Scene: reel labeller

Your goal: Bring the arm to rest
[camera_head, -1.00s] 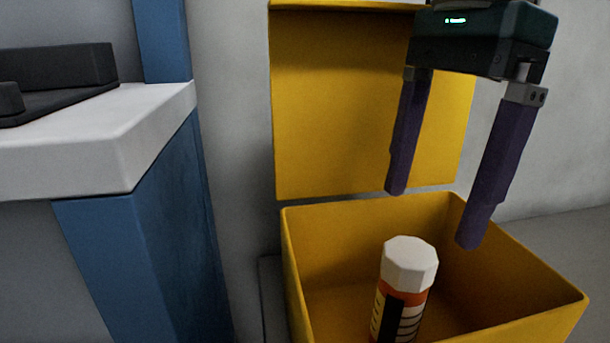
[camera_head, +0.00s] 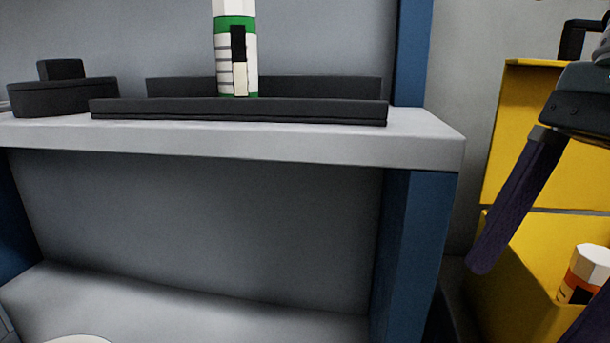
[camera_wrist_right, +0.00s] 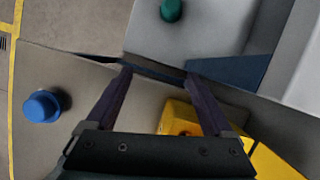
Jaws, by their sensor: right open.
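My right gripper (camera_head: 535,300) hangs at the right edge of the head view, in front of the yellow bin (camera_head: 515,290). Its two dark purple fingers are apart, with nothing between them. The right wrist view also shows the open fingers (camera_wrist_right: 158,75), with the yellow bin (camera_wrist_right: 175,112) below, partly hidden behind one finger. A white-capped bottle with an orange band (camera_head: 588,270) stands in the bin, cut off by the frame edge. My left gripper is not in view.
A grey-white shelf (camera_head: 300,145) on blue posts (camera_head: 415,250) carries a black tray (camera_head: 240,110) with a green-banded white bottle (camera_head: 236,60) and a black block (camera_head: 62,95). The wrist view shows a blue round object (camera_wrist_right: 42,106) and a green one (camera_wrist_right: 171,10).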

